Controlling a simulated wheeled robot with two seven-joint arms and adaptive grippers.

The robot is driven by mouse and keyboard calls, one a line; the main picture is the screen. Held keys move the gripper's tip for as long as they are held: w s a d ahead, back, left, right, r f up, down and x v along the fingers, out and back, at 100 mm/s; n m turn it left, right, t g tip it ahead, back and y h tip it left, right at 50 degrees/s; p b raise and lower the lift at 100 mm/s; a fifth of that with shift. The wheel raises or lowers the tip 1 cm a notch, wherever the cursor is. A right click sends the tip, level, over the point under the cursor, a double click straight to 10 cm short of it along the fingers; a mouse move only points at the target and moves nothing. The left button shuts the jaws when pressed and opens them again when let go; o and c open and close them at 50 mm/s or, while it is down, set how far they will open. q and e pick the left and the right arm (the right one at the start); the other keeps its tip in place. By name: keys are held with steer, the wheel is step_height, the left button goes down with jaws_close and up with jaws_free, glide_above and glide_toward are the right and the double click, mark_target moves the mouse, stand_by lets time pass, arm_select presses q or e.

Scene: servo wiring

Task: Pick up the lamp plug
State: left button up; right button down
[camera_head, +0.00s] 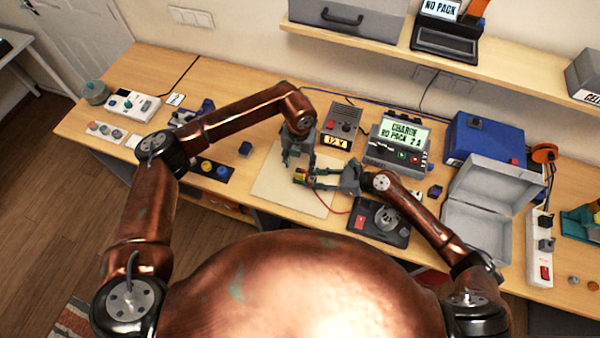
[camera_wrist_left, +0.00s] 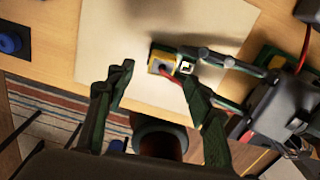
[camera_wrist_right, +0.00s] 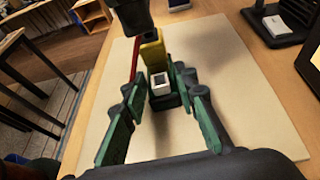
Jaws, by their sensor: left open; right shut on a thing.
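My right gripper (camera_head: 312,179) is shut on a small yellow-and-dark connector (camera_head: 300,174) with a white square end, over the pale mat (camera_head: 268,190). The connector shows between the fingers in the right wrist view (camera_wrist_right: 153,56) and at the fingertips in the left wrist view (camera_wrist_left: 164,63). A red wire runs beside it. I cannot tell whether this is the lamp plug. My left gripper (camera_head: 296,158) is open and empty close to the connector; its spread fingers show in the left wrist view (camera_wrist_left: 157,90).
A grey charger with a lit screen (camera_head: 400,133) stands behind my right gripper. A black device with a round disc (camera_head: 379,222) lies at the front. An open grey case (camera_head: 478,230) and a white power strip (camera_head: 540,258) are at the right. Bare mat lies left of the grippers.

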mark_target(300, 171)
arm_select(q)
step_height(300, 171, down, 4)
steer(key=shift+d+f, duration=0.1)
steer(key=shift+f, duration=0.15)
steer(key=shift+c, duration=0.5)
steer(key=c, duration=1.1)
